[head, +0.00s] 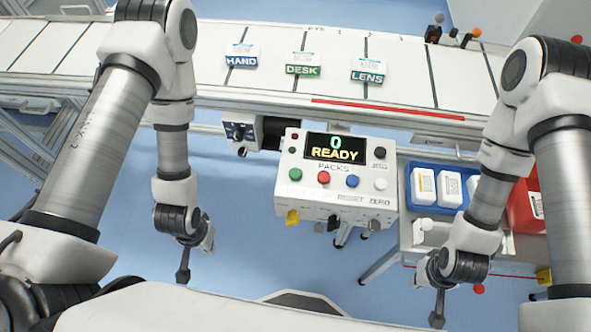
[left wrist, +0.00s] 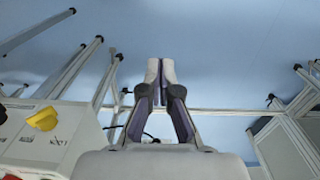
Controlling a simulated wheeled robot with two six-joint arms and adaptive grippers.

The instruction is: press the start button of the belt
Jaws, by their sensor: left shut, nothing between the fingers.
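The white control box (head: 283,200) stands below the belt in the head view, its display reading 0 READY. The belt (head: 215,75) runs across the top. My left gripper (head: 183,276) hangs left of and below the box, apart from it. In the left wrist view its fingers (left wrist: 160,68) are shut and empty. My right gripper (head: 437,312) hangs lower right of the box; its jaw opening is unclear.
Packs marked HAND (head: 241,55), DESK (head: 303,64) and LENS (head: 368,70) lie on the belt. A blue tray (head: 434,208) with white packs and a red bin (head: 526,207) stand on the right. A yellow knob (left wrist: 43,119) sticks out at left in the left wrist view.

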